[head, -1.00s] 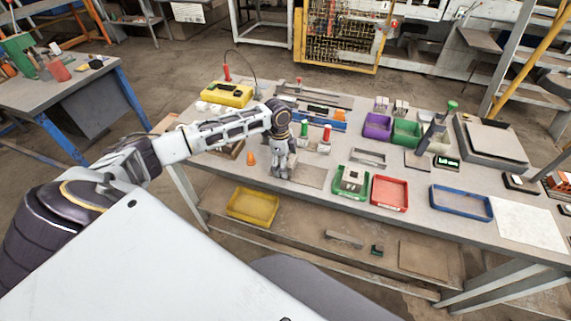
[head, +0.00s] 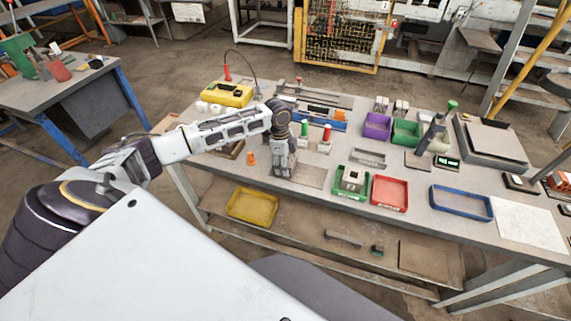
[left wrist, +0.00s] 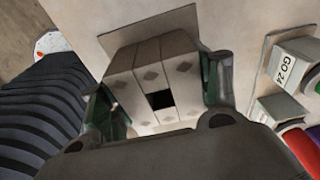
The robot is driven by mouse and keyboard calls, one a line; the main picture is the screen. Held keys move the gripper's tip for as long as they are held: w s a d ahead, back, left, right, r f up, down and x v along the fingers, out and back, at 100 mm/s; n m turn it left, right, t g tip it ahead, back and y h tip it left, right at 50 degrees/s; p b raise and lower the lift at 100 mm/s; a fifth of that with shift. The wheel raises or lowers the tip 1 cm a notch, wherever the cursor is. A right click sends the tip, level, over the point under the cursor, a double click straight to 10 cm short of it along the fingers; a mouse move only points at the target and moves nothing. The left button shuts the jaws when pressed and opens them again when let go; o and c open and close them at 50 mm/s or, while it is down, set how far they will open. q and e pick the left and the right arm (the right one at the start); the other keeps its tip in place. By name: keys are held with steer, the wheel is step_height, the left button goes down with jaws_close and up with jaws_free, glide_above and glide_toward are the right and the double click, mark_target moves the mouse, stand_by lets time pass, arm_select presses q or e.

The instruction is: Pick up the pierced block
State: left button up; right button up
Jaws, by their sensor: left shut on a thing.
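The pierced block (left wrist: 182,66) is pale grey-beige, with diamond marks on its face and a dark square hole near its middle. In the left wrist view it sits between the two finger pads of my left gripper (left wrist: 162,92), one on each side. The gripper is shut on it. In the head view my left gripper (head: 283,170) points down at the front left of the workbench, and hides the block there. Whether the block touches the bench I cannot tell. My right gripper is not in view.
On the workbench (head: 310,176), a green tray (head: 364,192) with a pale holed part, a red tray (head: 390,193) and a blue tray (head: 462,203) stand to the right. An orange piece (head: 251,158) is left of the gripper.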

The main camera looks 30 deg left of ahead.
arm_select(q)
steer(key=shift+r, duration=0.15)
step_height(320, 180, up, 10)
stand_by(0.7)
stand_by(0.5)
steer(key=shift+w+b, duration=0.15)
steer(key=shift+b, duration=0.15)
